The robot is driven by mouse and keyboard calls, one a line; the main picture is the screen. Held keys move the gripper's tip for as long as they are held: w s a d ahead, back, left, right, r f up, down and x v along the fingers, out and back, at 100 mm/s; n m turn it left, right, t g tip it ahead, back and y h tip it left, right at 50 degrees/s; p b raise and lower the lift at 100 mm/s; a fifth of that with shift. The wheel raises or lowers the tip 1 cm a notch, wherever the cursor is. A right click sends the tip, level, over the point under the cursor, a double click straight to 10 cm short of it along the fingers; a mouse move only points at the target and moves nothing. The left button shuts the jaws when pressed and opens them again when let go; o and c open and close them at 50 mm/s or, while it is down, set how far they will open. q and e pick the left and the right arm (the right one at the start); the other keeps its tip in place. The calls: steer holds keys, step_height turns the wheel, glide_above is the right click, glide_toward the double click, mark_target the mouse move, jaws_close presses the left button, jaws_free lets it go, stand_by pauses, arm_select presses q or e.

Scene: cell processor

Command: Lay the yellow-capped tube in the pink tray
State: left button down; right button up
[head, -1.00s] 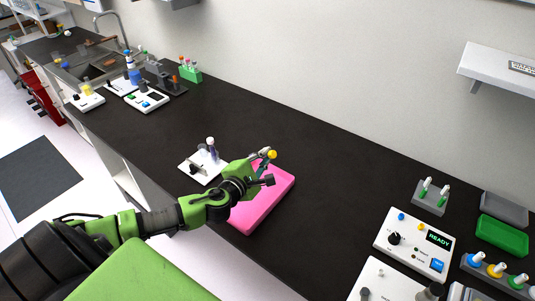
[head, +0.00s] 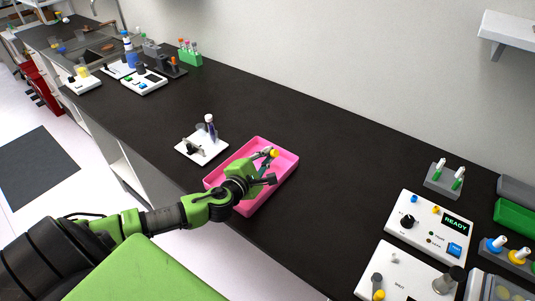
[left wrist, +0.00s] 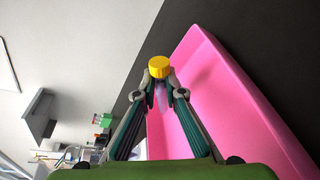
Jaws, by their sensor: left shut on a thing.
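The yellow-capped tube (head: 273,153) is held in my left gripper (head: 268,166), which is shut on it. In the left wrist view the yellow cap (left wrist: 159,67) sticks out past the fingertips, and the pale tube body (left wrist: 161,97) shows between the fingers of the left gripper (left wrist: 162,92). The pink tray (head: 285,186) lies on the dark counter, and the gripper and tube are over it in the head view. In the left wrist view the tray (left wrist: 225,85) fills the right side. I cannot tell whether the tube touches the tray. My right gripper is not in view.
A white stand with a tube (head: 203,148) is just left of the tray. A white device reading READY (head: 430,226), a grey rack with green tubes (head: 442,180) and a green tray (head: 515,218) are at the right. The counter behind the pink tray is clear.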

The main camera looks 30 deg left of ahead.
arm_select(q)
steer(key=c, duration=2)
jaws_free()
steer(key=v, duration=1.2)
